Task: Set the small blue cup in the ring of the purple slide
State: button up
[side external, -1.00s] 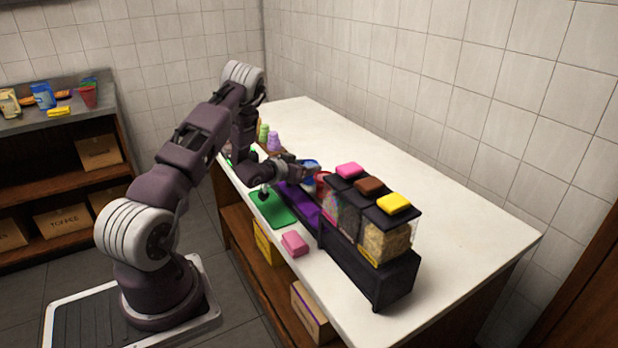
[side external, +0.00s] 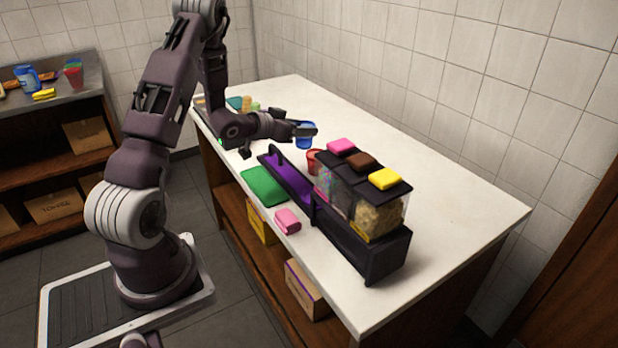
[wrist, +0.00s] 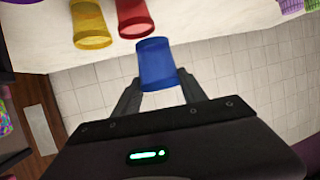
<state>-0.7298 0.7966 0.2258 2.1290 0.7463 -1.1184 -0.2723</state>
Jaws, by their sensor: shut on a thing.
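My gripper (side external: 303,132) is shut on the small blue cup (side external: 305,141) and holds it above the white counter, behind the slide's far end. In the wrist view the blue cup (wrist: 157,62) sits between the two fingers (wrist: 158,90). The purple slide (side external: 288,182) slopes in a black frame from the black toppings rack toward the far left. A black upright loop (side external: 274,156) stands at its far end; I cannot tell whether it is the ring.
A red cup (side external: 313,161) stands beside the rack. The wrist view shows it (wrist: 134,17) and a yellow cup (wrist: 90,25). The black rack (side external: 365,245) holds topping bins with coloured lids. A green mat (side external: 263,187) and pink block (side external: 287,221) lie in front. The counter's right side is clear.

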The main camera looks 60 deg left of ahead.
jog(key=s+d+r+m+h, duration=0.1)
jog(key=s+d+h, duration=0.1)
jog(key=d, duration=0.4)
jog(key=s+d+r+m+h, duration=0.1)
jog(key=s+d+m, duration=0.15)
jog(key=d, duration=0.35)
jog(key=shift+n+t, duration=0.35)
jog(key=shift+t, duration=0.05)
jog(key=f, duration=0.9)
jog(key=shift+s+d+f, duration=0.15)
jog(key=shift+s, duration=0.15)
jog(key=shift+f, duration=0.25)
jog(key=o, duration=1.3)
jog(key=shift+f, duration=0.1)
jog(key=v, duration=0.7)
jog(key=shift+s+r, duration=0.2)
jog(key=shift+s, duration=0.05)
